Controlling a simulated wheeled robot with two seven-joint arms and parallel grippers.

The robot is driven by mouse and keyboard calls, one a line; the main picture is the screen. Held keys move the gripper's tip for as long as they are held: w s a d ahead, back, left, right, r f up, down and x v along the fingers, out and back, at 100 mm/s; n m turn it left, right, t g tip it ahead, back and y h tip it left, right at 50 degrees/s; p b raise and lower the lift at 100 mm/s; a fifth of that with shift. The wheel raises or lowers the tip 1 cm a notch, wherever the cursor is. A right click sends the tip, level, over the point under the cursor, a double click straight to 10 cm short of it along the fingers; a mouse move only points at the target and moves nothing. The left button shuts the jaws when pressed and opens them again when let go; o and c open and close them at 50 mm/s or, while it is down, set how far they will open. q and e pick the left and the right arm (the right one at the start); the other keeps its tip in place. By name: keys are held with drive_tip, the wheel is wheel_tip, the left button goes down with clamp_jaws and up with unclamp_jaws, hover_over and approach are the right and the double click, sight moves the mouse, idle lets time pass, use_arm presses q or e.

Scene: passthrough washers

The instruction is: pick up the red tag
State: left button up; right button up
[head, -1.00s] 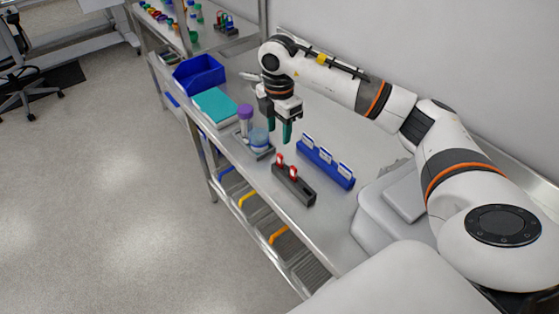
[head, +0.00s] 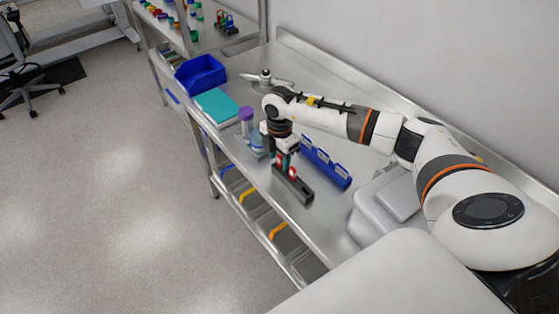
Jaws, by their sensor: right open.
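Two red tags stand upright in a dark holder (head: 304,196) on the metal bench. The rear red tag (head: 280,163) shows partly, at the tips of my right gripper (head: 281,161). The front red tag (head: 292,172) stands just beside it. My right gripper points down over the rear end of the holder, with its green fingers open around or right beside the rear tag; I cannot tell if they touch it. My left gripper is not in view.
A blue rack (head: 328,164) with white cards stands close to the right of the holder. A purple-capped tube (head: 246,122), teal box (head: 216,106) and blue bin (head: 201,74) stand behind to the left. A white valve-like item (head: 265,78) lies farther back.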

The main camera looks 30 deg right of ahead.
clamp_jaws()
drive_tip(key=shift+r, duration=0.1)
